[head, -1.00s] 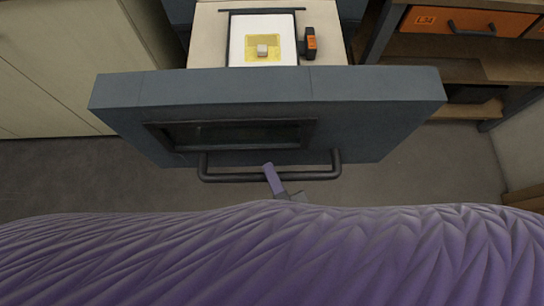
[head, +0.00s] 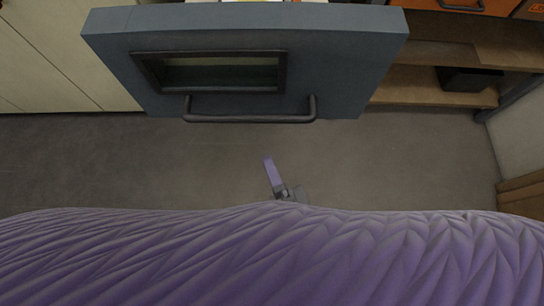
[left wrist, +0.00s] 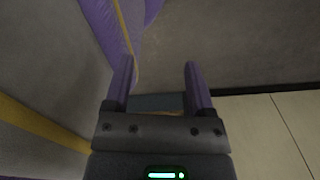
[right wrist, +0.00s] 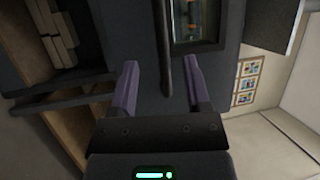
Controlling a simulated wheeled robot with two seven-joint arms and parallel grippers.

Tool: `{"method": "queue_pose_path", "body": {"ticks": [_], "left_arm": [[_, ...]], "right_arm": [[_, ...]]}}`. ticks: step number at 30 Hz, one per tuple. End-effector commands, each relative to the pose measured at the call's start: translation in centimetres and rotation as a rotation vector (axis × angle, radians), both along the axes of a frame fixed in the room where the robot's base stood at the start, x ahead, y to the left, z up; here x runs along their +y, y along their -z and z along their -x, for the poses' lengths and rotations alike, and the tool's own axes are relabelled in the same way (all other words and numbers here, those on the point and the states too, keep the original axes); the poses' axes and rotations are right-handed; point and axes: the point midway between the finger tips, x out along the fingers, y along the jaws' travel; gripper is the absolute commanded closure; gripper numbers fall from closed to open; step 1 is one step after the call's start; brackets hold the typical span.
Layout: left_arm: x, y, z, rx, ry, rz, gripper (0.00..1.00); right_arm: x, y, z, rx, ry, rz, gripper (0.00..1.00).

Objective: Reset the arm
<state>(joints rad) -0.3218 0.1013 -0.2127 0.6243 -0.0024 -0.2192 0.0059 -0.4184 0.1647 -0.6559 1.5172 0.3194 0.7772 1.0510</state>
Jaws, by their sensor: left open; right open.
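My right gripper (head: 270,172) shows in the head view as one purple finger, above the floor. In the right wrist view (right wrist: 160,68) its two fingers are apart with nothing between them. A blue-grey front panel (head: 330,60) with a dark window (head: 220,75) and a bar handle (head: 250,119) is ahead; the gripper is clear of the handle. In the right wrist view the handle (right wrist: 163,45) lines up with the finger gap but lies beyond it. My left gripper (left wrist: 158,70) is open and empty; it is not seen in the head view.
Bare grey floor (head: 380,165) lies between me and the panel. Pale cabinets (head: 60,65) stand at left. A wooden shelf (head: 430,90) with a dark bin (head: 468,79) and an orange drawer stand at right.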

Motion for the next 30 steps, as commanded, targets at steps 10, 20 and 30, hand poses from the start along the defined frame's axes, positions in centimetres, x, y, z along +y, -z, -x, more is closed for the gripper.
{"method": "queue_pose_path", "body": {"ticks": [10, 20, 30], "left_arm": [[0.2, 0.0, -1.5, -0.026, 0.001, -0.003, 0.29], [0.2, 0.0, -1.3, -0.022, 0.001, -0.003, 0.29], [0.2, 0.0, -1.0, -0.018, 0.001, -0.003, 0.29]], "right_arm": [[0.2, 0.1, -0.5, 0.019, -0.01, 0.059, 0.39], [-4.0, 2.8, -2.7, 0.33, -0.266, 1.015, 0.39], [-12.0, 2.2, 1.9, 0.618, -0.548, 1.512, 0.39]]}}
